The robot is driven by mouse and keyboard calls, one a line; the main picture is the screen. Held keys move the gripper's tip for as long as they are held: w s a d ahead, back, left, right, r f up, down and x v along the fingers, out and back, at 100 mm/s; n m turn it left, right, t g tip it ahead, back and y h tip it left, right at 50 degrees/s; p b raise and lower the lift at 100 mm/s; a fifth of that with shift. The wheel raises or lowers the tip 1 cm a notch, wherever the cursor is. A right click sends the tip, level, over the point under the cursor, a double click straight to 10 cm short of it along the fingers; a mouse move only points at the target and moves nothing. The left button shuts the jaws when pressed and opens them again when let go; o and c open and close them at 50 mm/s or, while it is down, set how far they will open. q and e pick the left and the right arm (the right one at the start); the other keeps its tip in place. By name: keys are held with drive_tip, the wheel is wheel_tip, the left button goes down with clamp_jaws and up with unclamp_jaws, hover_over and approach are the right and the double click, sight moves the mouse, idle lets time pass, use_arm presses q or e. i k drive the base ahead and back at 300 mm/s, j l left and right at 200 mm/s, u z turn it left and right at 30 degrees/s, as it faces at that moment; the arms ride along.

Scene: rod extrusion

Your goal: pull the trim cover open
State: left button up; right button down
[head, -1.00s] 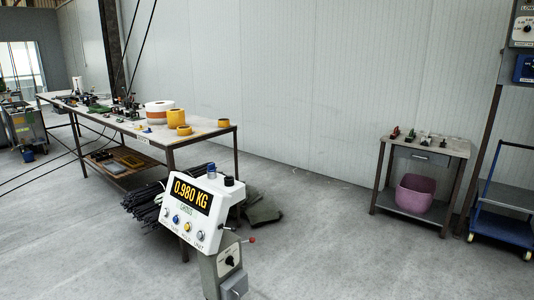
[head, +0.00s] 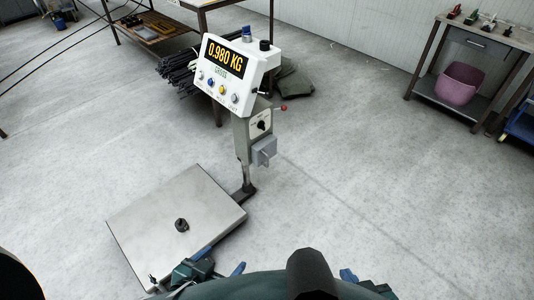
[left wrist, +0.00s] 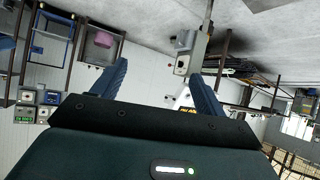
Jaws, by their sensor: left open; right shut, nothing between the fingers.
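The scale post carries a white display head (head: 238,73) reading 0.980 KG. Below it is a grey control box (head: 258,127) with a black knob and a red-tipped lever at its side. A small grey box-like piece (head: 264,151), which may be the trim cover, juts from its lower front. The post shows upside down in the left wrist view, with the grey piece (left wrist: 185,40) beyond the gap between my fingers. My left gripper (head: 212,270) is open and empty, low and well short of the post. My right gripper (head: 348,275) is shut, mostly hidden behind my own body.
A flat scale platform (head: 150,220) with a small dark object (head: 182,225) on it lies left of the post. A side table with a pink bin (head: 458,84) stands at right. Floor right of the post is clear.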

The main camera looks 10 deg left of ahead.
sight(266, 149)
drive_tip(key=i+l+u, duration=0.2)
drive_tip(key=l+u, duration=0.15)
drive_tip(key=l, duration=1.25)
drive_tip(key=l+u, duration=0.3)
drive_tip(key=l, duration=1.3)
